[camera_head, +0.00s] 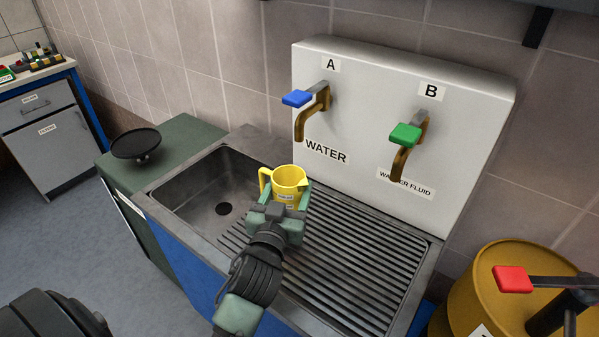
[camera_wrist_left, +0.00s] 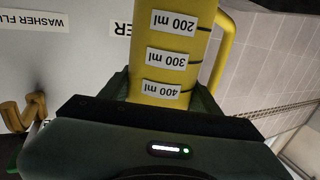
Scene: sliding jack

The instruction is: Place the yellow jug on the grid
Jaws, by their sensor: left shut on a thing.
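The yellow jug (camera_head: 287,180) is upright in the head view, with its handle to the left and its open top showing. My left gripper (camera_head: 284,197) is shut on the jug's body, its fingers on either side. In the left wrist view the jug (camera_wrist_left: 172,50) appears upside down, with 200, 300 and 400 ml labels. The grid (camera_head: 350,262) is the ribbed metal drain surface right of the sink basin. The jug appears over the boundary of basin and grid, at the grid's back left; its base is hidden, so contact cannot be told. My right gripper is not in view.
The sink basin (camera_head: 205,190) with a drain hole lies left of the grid. A white panel behind carries tap A (camera_head: 312,105) with a blue handle and tap B (camera_head: 408,140) with a green handle. A yellow drum (camera_head: 480,290) stands at right. Most of the grid is clear.

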